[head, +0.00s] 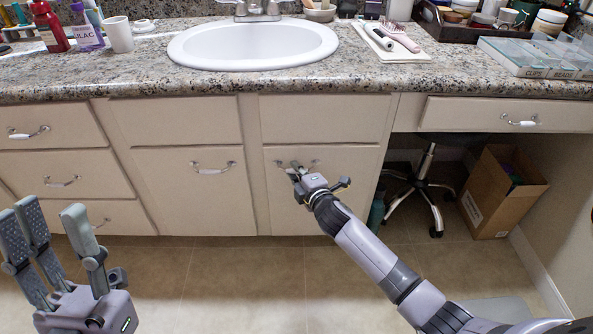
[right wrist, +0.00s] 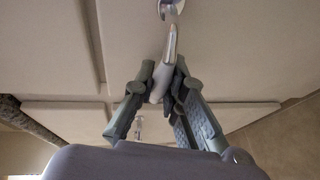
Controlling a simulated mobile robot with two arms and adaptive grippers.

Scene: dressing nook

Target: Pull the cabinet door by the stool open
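The cabinet door (head: 285,208) by the stool is a cream panel right of another cream door and looks flush with the cabinet front. Its handle (head: 312,164) is partly hidden behind my right gripper (head: 299,172). In the right wrist view, the pale handle (right wrist: 171,42) runs between the fingers of my right gripper (right wrist: 163,82), which are closed in on it from both sides. The stool (head: 421,185) shows its metal column and wheeled base under the counter. My left gripper (head: 62,225) is open and empty at the lower left, away from the cabinet.
A cardboard box (head: 503,190) stands right of the stool. A teal bottle (head: 376,212) stands on the floor just right of the door. Above are the granite counter (head: 120,75) and the sink (head: 252,45). The tiled floor (head: 235,275) before the cabinet is clear.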

